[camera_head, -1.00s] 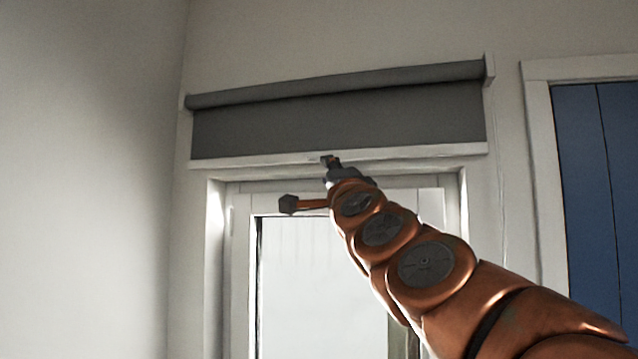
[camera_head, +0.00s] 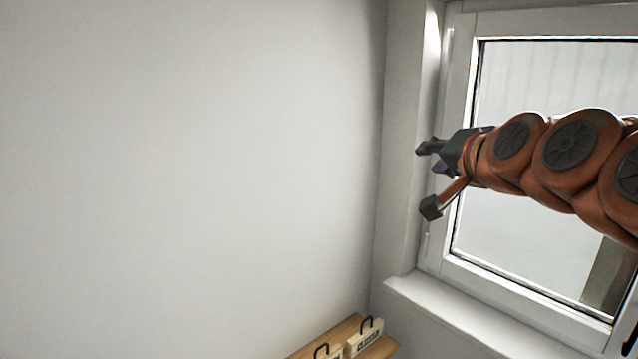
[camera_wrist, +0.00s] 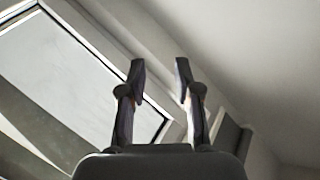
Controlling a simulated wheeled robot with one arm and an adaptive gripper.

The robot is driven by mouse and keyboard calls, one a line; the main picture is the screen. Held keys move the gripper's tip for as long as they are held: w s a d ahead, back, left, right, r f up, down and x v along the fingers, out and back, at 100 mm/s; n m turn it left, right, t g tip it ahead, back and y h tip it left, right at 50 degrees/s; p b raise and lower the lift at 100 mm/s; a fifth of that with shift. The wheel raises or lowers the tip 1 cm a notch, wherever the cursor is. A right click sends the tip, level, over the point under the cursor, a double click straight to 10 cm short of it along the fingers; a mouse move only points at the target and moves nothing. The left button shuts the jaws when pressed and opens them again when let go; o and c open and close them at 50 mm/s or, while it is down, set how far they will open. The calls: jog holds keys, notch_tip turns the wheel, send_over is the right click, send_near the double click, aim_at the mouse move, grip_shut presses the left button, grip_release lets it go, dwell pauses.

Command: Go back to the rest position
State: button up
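My gripper (camera_head: 428,156) is at the end of my orange arm, in front of the left side of the window frame in the head view. In the wrist view its two fingers (camera_wrist: 160,85) stand apart with nothing between them, so it is open and empty. The wrist view shows the window (camera_wrist: 70,75) at the left and plain wall at the right.
The window (camera_head: 540,75) has a white frame and a white sill (camera_head: 470,318) below it. A wooden surface (camera_head: 345,330) at the bottom holds small pale blocks with dark hooped handles (camera_head: 366,338). The wall (camera_head: 190,170) at the left is bare.

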jog(key=s+a+f+n+g, duration=0.25)
jog(key=s+f+g, duration=0.35)
jog(key=f, duration=0.7)
jog(key=s+a+f+n+g, duration=0.25)
jog(key=s+f, duration=0.55)
jog(key=f, duration=0.4)
jog(key=s+d+f+n+g+h, duration=0.1)
jog(key=s+f+g, duration=0.3)
jog(key=s, duration=0.6)
jog(key=s+d+f+n+g+h+b, duration=0.1)
jog(key=s+d+f+g, duration=0.2)
jog(key=s+f, duration=0.5)
jog(key=shift+s+g, duration=0.55)
jog(key=shift+s, duration=0.5)
jog(key=shift+a, duration=0.1)
